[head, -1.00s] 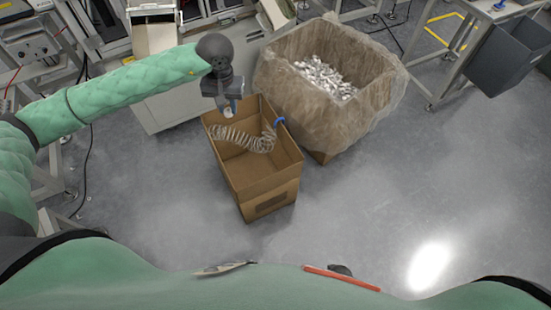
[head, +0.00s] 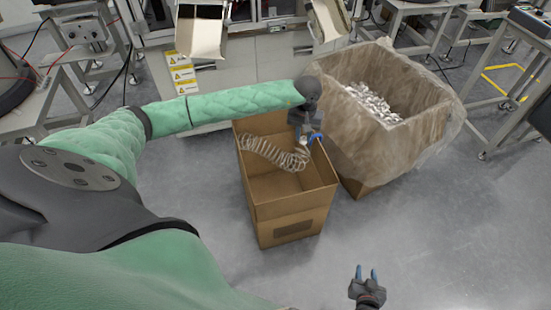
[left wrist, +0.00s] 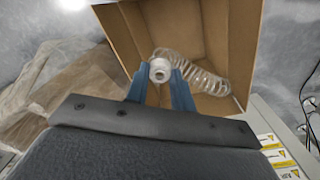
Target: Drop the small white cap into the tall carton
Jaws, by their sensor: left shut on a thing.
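The tall carton (head: 290,207) is an open brown box standing on the floor in the middle of the head view. My left gripper (head: 303,140) is over the carton's far right part. It is shut on the small white cap (left wrist: 160,70), which sits between the blue fingertips in the left wrist view. The carton's open inside (left wrist: 180,30) shows behind the cap there. In the head view the cap is mostly hidden by the gripper. My right gripper (head: 366,273) is open and empty at the lower right, over the floor.
A large lined bin (head: 380,150) with white parts (head: 372,102) stands close on the right. The floor in front is clear.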

